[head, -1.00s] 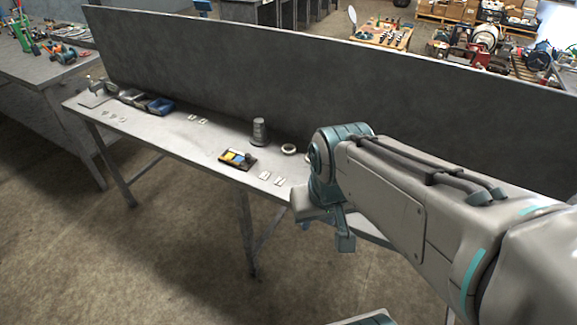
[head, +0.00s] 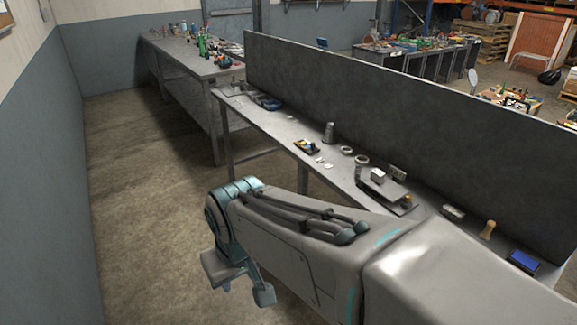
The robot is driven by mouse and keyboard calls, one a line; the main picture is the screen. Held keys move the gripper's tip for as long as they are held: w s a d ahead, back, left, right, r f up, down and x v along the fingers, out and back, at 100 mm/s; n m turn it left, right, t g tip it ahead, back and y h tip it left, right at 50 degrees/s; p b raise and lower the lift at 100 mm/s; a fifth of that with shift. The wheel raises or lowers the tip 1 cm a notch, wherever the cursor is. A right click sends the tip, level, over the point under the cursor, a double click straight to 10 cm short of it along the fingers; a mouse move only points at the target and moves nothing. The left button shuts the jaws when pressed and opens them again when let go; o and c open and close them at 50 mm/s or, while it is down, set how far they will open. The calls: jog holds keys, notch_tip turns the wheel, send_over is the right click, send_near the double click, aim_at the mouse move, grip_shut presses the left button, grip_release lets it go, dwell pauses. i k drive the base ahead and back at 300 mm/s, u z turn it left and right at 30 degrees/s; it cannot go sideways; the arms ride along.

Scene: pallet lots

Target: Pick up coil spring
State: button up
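My gripper (head: 244,290) hangs over the floor in front of the bench. Its two fingers look apart, with nothing seen between them. I cannot make out a coil spring for sure at this size. A grey tapered upright piece (head: 329,133) stands on the long bench (head: 270,128) near the dark back panel. Two pale rings (head: 361,160) lie to its right; whether either is a coil is unclear. My gripper is well apart from all of these, and my arm covers part of the bench's near right side.
A tray with yellow and blue pieces (head: 306,146), a metal fixture (head: 385,188), a wooden-handled piece (head: 488,230) and a blue bin (head: 523,261) are on the bench. A tall dark panel (head: 400,120) backs it. Floor (head: 150,220) is open at left, up to a wall (head: 75,180).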

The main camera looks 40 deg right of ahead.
aim_at(357, 174)
jog(key=u, duration=0.05)
jog(key=i, duration=0.85)
jog(key=z, duration=0.7)
jog(key=i, duration=0.95)
jog(key=z, duration=1.4)
jog(key=i, duration=0.4)
jog(key=z, duration=0.4)
